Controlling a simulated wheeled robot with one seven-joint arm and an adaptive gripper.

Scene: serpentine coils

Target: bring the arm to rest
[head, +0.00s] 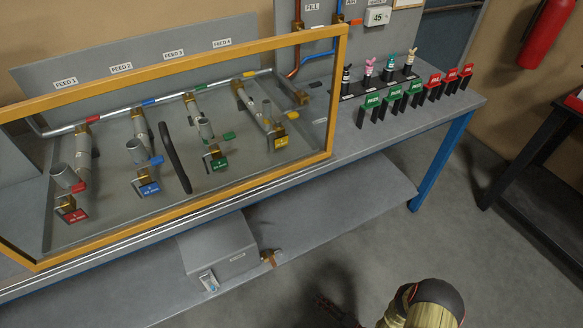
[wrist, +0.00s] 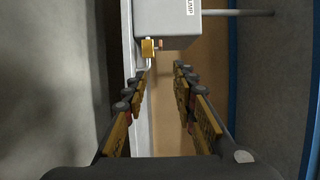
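My gripper (wrist: 159,72) is open in the wrist view, its two dark fingers with brass-coloured pads standing apart. I see nothing held between them. In the head view, part of my arm (head: 425,303) shows at the bottom edge, over the grey floor. A dark part at the bottom, left of that link, seems to be my gripper, but its fingers are too dark to make out there. A grey box (head: 218,250) with a brass fitting (head: 268,258) is on the lower shelf. The box (wrist: 166,18) and fitting (wrist: 149,47) also show beyond my fingertips in the wrist view.
A yellow-framed clear panel (head: 180,58) stands before pipes and coloured valve tags on the bench. Green and red tagged stands (head: 393,101) and several small figures are at the bench's right. A blue leg (head: 440,162) and dark table (head: 535,150) border open floor (head: 460,235).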

